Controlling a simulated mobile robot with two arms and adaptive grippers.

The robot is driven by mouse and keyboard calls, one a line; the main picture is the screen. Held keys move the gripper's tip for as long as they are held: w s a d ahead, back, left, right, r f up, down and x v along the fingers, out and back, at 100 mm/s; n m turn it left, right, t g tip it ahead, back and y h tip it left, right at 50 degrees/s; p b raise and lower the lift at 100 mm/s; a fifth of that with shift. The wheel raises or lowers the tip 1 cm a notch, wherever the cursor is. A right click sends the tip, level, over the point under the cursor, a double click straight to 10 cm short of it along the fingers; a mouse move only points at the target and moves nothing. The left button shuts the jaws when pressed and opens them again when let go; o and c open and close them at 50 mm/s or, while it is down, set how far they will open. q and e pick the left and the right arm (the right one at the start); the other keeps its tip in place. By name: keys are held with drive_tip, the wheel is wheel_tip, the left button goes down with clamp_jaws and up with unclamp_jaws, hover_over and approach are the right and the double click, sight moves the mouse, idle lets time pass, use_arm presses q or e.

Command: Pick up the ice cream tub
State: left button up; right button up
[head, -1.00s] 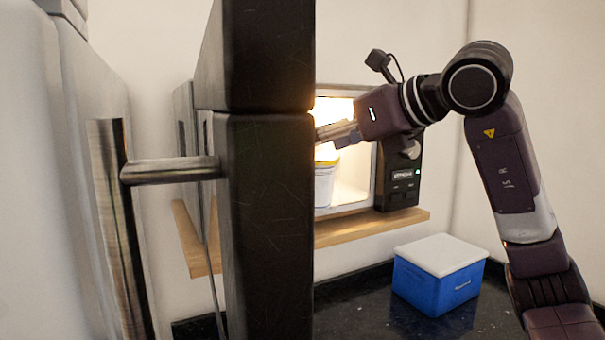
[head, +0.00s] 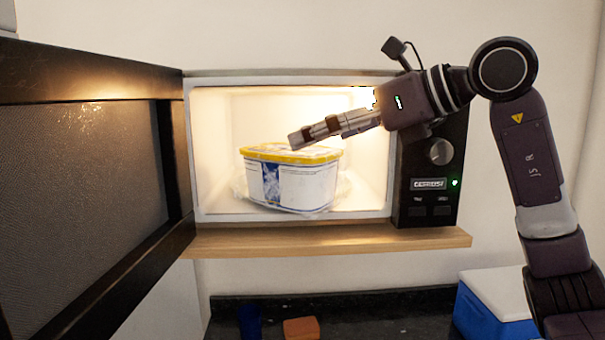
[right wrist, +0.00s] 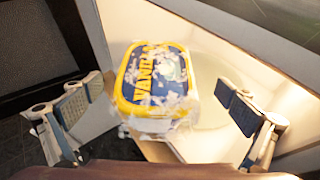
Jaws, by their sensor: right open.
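The ice cream tub (head: 295,184) is white with a yellow-rimmed lid and sits inside the open, lit microwave (head: 290,218) in the head view. Clear plastic wrap shows around its lower part. In the right wrist view the tub (right wrist: 158,80) shows its blue lid with yellow "VANILLA" lettering, ahead of and between the spread fingers. My right gripper (head: 300,137) reaches in from the right, just above the lid in the head view; whether it touches cannot be told. It also shows in the right wrist view (right wrist: 160,108), open and empty. My left gripper is out of view.
The microwave door (head: 85,190) stands open at the left. The microwave rests on a wooden shelf (head: 330,240). Below, a dark counter (head: 380,325) holds a blue cooler with a white lid (head: 490,312), an orange block (head: 301,328) and a blue item (head: 250,320).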

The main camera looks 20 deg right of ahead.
sight(284, 148)
drive_tip(key=shift+w+a+f, duration=0.1)
drive_tip(key=shift+w+a, duration=0.15)
drive_tip(key=p+x, duration=0.3)
drive_tip(key=x, duration=0.4)
drive_tip(key=shift+s+a, duration=0.15)
drive_tip(key=shift+w+a+f, duration=0.2)
drive_tip(key=shift+w+a, duration=0.05)
drive_tip(key=shift+w, duration=0.05)
drive_tip(key=shift+d, duration=0.1)
drive_tip(key=c, duration=0.8)
drive_tip(key=shift+s, duration=0.1)
drive_tip(key=c, duration=0.8)
drive_tip(key=shift+r, duration=0.1)
